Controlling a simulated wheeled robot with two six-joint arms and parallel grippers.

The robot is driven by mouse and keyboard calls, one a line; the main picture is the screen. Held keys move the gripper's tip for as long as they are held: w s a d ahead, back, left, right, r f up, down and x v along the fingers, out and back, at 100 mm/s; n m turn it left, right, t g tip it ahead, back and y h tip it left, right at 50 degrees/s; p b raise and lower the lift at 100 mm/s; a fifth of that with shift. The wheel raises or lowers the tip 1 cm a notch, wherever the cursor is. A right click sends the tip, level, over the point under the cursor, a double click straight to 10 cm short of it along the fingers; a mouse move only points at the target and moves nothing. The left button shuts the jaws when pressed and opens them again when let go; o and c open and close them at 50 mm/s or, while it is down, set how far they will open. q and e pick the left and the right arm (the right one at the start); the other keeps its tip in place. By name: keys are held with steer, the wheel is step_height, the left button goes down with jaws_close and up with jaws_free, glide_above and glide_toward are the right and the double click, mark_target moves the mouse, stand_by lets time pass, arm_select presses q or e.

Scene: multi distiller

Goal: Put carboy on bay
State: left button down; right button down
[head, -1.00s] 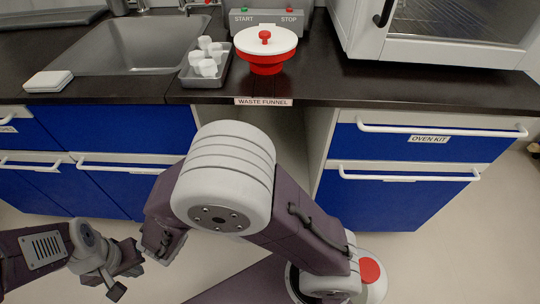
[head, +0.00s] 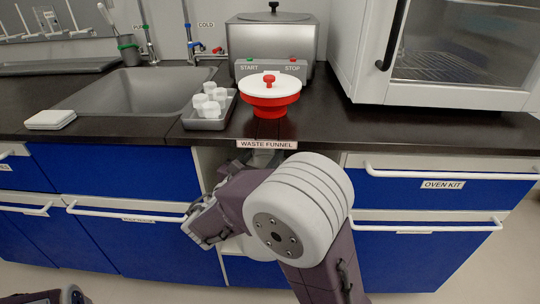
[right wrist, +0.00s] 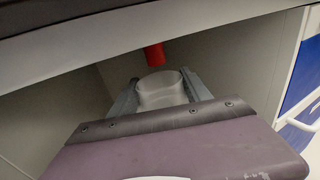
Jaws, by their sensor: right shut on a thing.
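The carboy (right wrist: 160,92) is a pale, translucent vessel with a round open mouth in the right wrist view. My right gripper (right wrist: 160,100) is shut on it, one grey finger on each side. The carboy is inside the bay (right wrist: 225,75), the open recess under the counter, and a red spout (right wrist: 154,54) hangs just above its mouth. In the head view my right arm covers most of the bay and the carboy. The carboy's base is hidden in the wrist view, so I cannot tell whether it touches the bay floor.
The waste funnel (head: 269,95), red with a white lid, stands on the counter above the bay. Blue drawers with white handles (head: 440,175) flank the recess. The counter edge hangs low over my right gripper. A tray of white cups (head: 209,110) stands left of the funnel.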

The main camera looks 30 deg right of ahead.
steer(key=shift+b+x, duration=0.8)
steer(key=shift+x, duration=0.95)
steer(key=shift+f+b, duration=0.6)
steer(key=shift+f, duration=0.05)
steer(key=shift+s, duration=0.1)
steer(key=shift+f, duration=0.15)
steer(key=shift+c, duration=2.4)
jaws_free()
